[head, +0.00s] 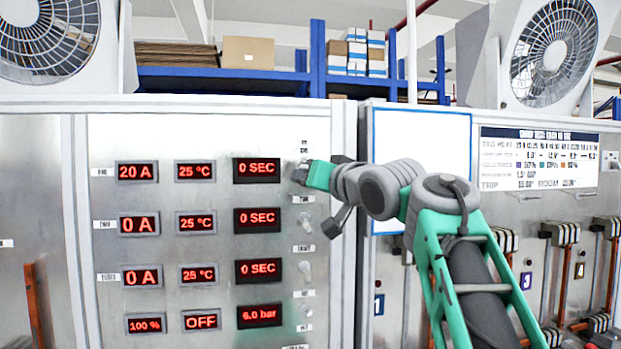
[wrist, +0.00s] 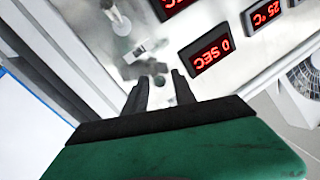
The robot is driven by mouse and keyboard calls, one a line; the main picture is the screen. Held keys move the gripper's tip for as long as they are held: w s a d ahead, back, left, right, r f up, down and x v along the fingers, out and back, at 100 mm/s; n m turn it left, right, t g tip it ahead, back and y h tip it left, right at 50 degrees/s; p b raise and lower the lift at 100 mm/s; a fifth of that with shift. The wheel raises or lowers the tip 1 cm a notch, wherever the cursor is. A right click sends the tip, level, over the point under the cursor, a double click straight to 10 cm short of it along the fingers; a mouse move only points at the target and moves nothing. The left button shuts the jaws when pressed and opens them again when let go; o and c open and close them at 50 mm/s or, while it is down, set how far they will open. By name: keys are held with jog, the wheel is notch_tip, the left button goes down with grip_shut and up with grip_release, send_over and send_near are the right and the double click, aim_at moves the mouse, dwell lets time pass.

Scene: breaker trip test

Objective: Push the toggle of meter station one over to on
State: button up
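The meter panel (head: 220,140) shows station one as its top row, with displays 20 A (head: 136,172), 25 °C (head: 195,171) and 0 SEC (head: 256,170). My gripper (head: 300,173) is at the right end of this row, close to the panel, and hides most of station one's toggle. In the wrist view, my two dark fingertips (wrist: 160,84) are apart, pointing at the panel. A small grey toggle (wrist: 160,80) shows in the gap between them. I cannot tell whether they touch it. The 0 SEC display (wrist: 210,49) is beside the fingers there.
Station two's toggle (head: 305,222) and station three's toggle (head: 304,271) are below, with another one (head: 305,311) under them. A whiteboard (head: 422,150) and a row of levers (head: 565,235) are to the right. Fans stand on top.

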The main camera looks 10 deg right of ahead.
grip_shut()
dwell(0.3)
jog(key=r+p, duration=0.1)
jog(key=p, duration=0.1)
jog(key=shift+r+g+p, duration=0.1)
jog(key=shift+g+p, duration=0.2)
jog(key=shift+p, duration=0.05)
jog(key=shift+r+p, duration=0.2)
jog(key=shift+p, duration=0.75)
jog(key=shift+s+f+m+g+h, duration=0.1)
jog(key=shift+f+m+g+h, duration=0.1)
jog(key=shift+g, duration=0.3)
jog(key=shift+s+f+m+g+h, duration=0.1)
jog(key=shift+m+g+h, duration=0.1)
jog(key=shift+g, duration=0.3)
